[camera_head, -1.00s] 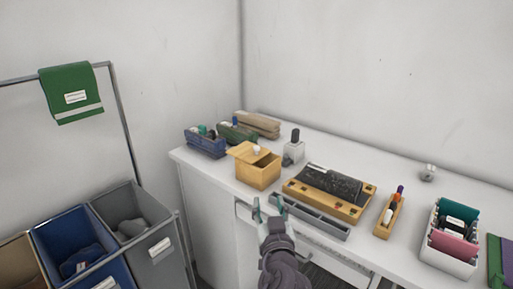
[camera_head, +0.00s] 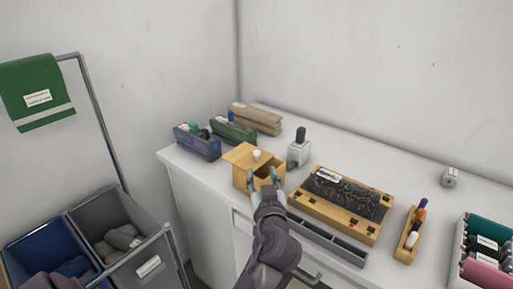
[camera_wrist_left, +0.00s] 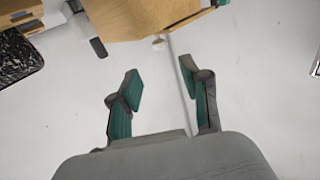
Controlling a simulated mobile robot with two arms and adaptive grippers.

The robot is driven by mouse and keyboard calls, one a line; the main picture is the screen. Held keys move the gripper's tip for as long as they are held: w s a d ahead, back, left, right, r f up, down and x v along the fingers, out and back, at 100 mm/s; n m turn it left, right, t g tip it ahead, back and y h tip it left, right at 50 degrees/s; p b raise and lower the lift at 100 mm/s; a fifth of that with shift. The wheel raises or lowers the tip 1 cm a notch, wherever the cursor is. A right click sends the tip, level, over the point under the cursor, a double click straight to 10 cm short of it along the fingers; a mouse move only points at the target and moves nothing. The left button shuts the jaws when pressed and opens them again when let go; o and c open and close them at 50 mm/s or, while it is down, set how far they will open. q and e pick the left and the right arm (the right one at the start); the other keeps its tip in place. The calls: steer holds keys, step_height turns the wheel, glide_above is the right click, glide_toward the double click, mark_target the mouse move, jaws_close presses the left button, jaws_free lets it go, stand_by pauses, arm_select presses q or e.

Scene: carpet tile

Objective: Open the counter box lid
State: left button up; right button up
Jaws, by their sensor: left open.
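The counter box is a small wooden box (camera_head: 240,181) on the white counter. Its wooden lid (camera_head: 240,155) carries a pale round knob (camera_head: 256,154). The lid sits askew, its edge past the box on the left; how far the box is uncovered I cannot tell. My left gripper (camera_head: 263,178) is open, in front of the box at its right side, and its fingers hide part of the front. In the left wrist view the open fingers (camera_wrist_left: 160,79) have nothing between them, and the wooden box (camera_wrist_left: 145,16) is just beyond them. My right gripper is not in view.
A black-topped wooden tray (camera_head: 340,195) and a grey trough (camera_head: 325,240) lie right of my gripper. Blue (camera_head: 197,142) and green (camera_head: 233,131) holders are left. Bins (camera_head: 110,235) stand below left of the counter.

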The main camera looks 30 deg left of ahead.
mark_target(257, 155)
arm_select(q)
steer(key=p+x, duration=0.2)
steer(key=x, duration=0.8)
steer(key=shift+a, duration=0.1)
steer(key=shift+w+a+f, duration=0.1)
steer(key=shift+w+a, duration=0.35)
jaws_close()
